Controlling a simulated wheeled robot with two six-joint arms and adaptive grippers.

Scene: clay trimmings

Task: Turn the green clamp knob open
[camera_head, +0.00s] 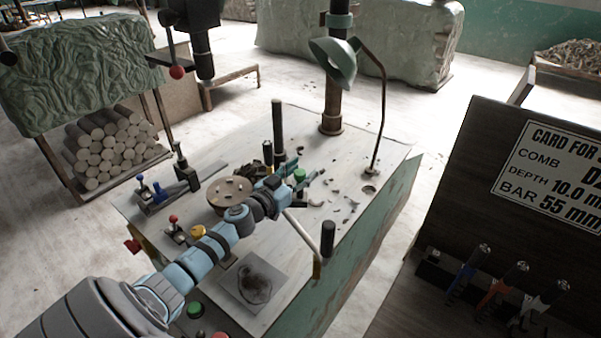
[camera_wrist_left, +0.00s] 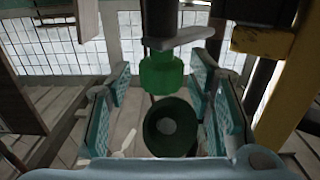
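The green clamp knob (camera_head: 300,174) stands on the machine table just beyond my left gripper (camera_head: 300,187) in the head view. In the left wrist view the green knob (camera_wrist_left: 161,73) hangs below a grey arm and a dark post, in the upper middle. My left gripper (camera_wrist_left: 162,92) is open, with teal padded fingers on either side of the knob's line. I see gaps between the knob and both fingers, and nothing is held. How deep the knob lies between the fingertips is hard to tell. My right gripper is not in view.
A dark post (camera_head: 278,128) rises behind the knob, and a shorter black handle (camera_head: 328,238) stands in front. A round brown disc (camera_head: 230,193) lies beside my left arm. A green lamp (camera_head: 338,62) overhangs the table. Clay trimmings (camera_head: 338,186) lie to the right.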

